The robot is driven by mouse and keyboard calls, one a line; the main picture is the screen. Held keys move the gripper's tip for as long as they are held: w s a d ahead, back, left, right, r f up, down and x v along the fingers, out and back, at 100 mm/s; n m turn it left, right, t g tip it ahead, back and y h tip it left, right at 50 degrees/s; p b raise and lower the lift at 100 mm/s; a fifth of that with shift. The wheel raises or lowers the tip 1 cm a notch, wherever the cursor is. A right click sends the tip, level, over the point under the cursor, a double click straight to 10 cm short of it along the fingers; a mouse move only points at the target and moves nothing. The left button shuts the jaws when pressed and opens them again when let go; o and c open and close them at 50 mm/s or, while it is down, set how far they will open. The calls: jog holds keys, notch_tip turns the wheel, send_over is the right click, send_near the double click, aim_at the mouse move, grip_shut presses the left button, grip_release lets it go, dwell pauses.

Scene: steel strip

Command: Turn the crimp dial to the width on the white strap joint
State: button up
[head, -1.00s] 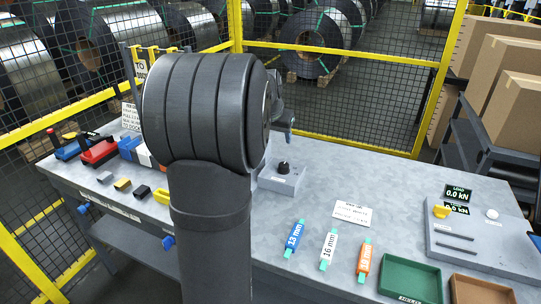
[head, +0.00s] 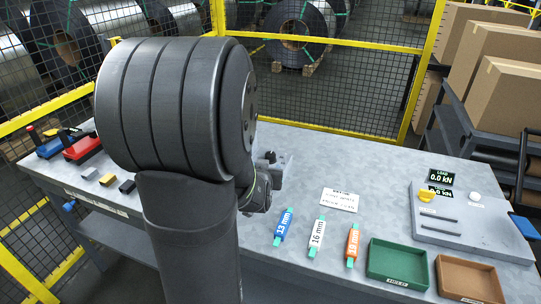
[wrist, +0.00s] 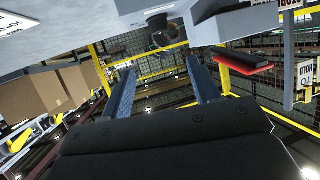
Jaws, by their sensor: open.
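The white strap joint (head: 317,234) lies on the bench and reads 16 mm. It lies between a blue joint (head: 283,226) marked 13 mm and an orange joint (head: 352,244) whose number is hard to read. The grey dial block (head: 286,160) is mostly hidden behind my arm in the head view. In the wrist view a dark knob-like shape (wrist: 158,20) shows under a grey block at the top; its setting cannot be read. My gripper (wrist: 160,68) is open, with nothing between its two fingers. The knob shape appears beyond the fingertips, apart from them.
A printed card (head: 341,200) lies behind the joints. Green (head: 398,282) and brown (head: 470,296) trays sit at the front right. A grey load panel (head: 470,238) stands behind them. Red and blue tools (head: 82,149) are at the left. Yellow-framed mesh fencing closes the back.

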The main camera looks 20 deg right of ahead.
aim_at(270, 155)
jog(key=x, duration=1.7)
jog(key=shift+d+f, duration=0.1)
jog(key=shift+w, duration=0.1)
jog(key=c, duration=1)
